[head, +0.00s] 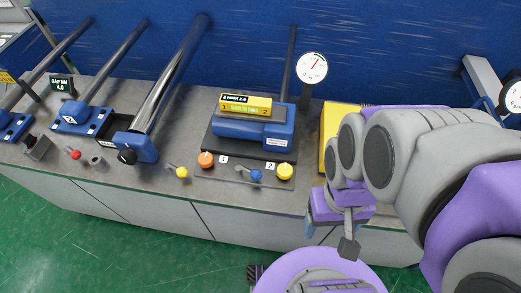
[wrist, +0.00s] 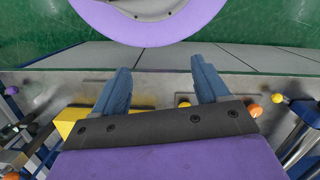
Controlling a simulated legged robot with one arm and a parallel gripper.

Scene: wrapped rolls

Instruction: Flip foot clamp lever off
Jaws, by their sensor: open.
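Several small ball-ended levers stand along the bench front in the head view: a red-ball lever (head: 74,153), a yellow-ball lever (head: 181,172) and a blue-ball lever (head: 256,175). I cannot tell by any label which is the foot clamp lever. The blue-ball lever sits between an orange knob (head: 206,159) and a yellow knob (head: 285,171). My gripper (head: 316,226) is open and empty, to the right of these levers by the bench's front edge. In the wrist view, my gripper (wrist: 160,84) shows its two blue fingers apart. The yellow-ball lever (wrist: 277,98) is right of them.
A grey bench (head: 190,195) runs along a blue wall. It carries a blue device with a yellow display (head: 246,104), a dial gauge (head: 312,68), a yellow box (head: 335,125) and long metal rollers (head: 172,75). Green floor (head: 110,250) lies open in front.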

